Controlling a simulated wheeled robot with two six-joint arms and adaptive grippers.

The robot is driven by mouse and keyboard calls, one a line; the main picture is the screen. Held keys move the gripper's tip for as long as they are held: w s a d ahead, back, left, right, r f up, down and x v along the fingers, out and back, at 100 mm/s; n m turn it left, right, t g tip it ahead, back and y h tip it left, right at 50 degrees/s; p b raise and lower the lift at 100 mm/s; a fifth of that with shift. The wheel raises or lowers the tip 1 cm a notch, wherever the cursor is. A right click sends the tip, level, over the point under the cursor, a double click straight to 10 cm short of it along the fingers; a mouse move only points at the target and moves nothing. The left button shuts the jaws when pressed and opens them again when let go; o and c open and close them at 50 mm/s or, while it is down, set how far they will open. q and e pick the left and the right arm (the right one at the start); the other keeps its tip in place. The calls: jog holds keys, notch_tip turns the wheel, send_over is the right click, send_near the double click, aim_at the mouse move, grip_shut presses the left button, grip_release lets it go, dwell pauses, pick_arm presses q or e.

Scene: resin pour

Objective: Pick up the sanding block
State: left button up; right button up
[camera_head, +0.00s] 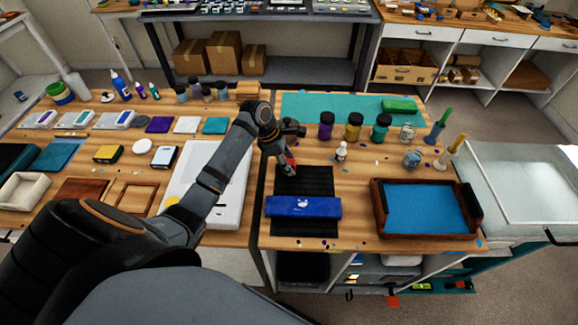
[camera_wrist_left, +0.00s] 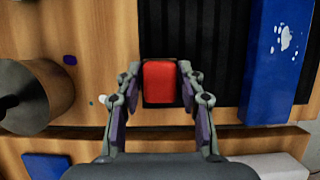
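A small red block (camera_wrist_left: 160,82), which I take to be the sanding block, sits between the fingertips of my left gripper (camera_wrist_left: 160,72) in the left wrist view. The fingertips lie along its two sides with no clear gap, so the gripper looks shut on it. The block is over the ribbed black mat (camera_wrist_left: 211,60); whether it rests on it or is just above, I cannot tell. In the head view, my left gripper (camera_head: 287,166) is over the upper part of the mat, and its fingers partly hide the block. My right gripper is not in view.
A long blue box (camera_head: 303,207) lies across the mat's near part. To the right is a brown tray with a blue bottom (camera_head: 425,207). Several dark jars (camera_head: 353,127) and a small white bottle (camera_head: 341,152) stand behind. A white panel (camera_head: 222,205) lies left.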

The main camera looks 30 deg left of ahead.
aim_at(294, 163)
pick_arm(q)
jog(key=c, duration=0.3)
jog(key=shift+c, duration=0.2)
jog(key=shift+r, duration=0.15)
jog(key=shift+r, duration=0.35)
notch_tip(294, 163, up, 3)
jog(key=shift+s+d+f, duration=0.1)
jog(key=shift+s+d, duration=0.05)
jog(key=s+d+r, duration=0.4)
jog(key=r, duration=0.2)
jog(key=shift+s+b, duration=0.35)
jog(key=s+d+r+p, duration=0.1)
jog(key=p, duration=0.1)
jog(key=s+d+r+p, duration=0.1)
jog(key=s+d+p, duration=0.1)
jog(key=s+d+r+p, duration=0.1)
jog(key=s, duration=0.1)
jog(key=shift+d+r+p, duration=0.25)
jog(key=shift+p, duration=0.15)
jog(key=shift+s+d+f, duration=0.15)
jog(key=shift+s+d, duration=0.05)
jog(key=shift+s, duration=0.05)
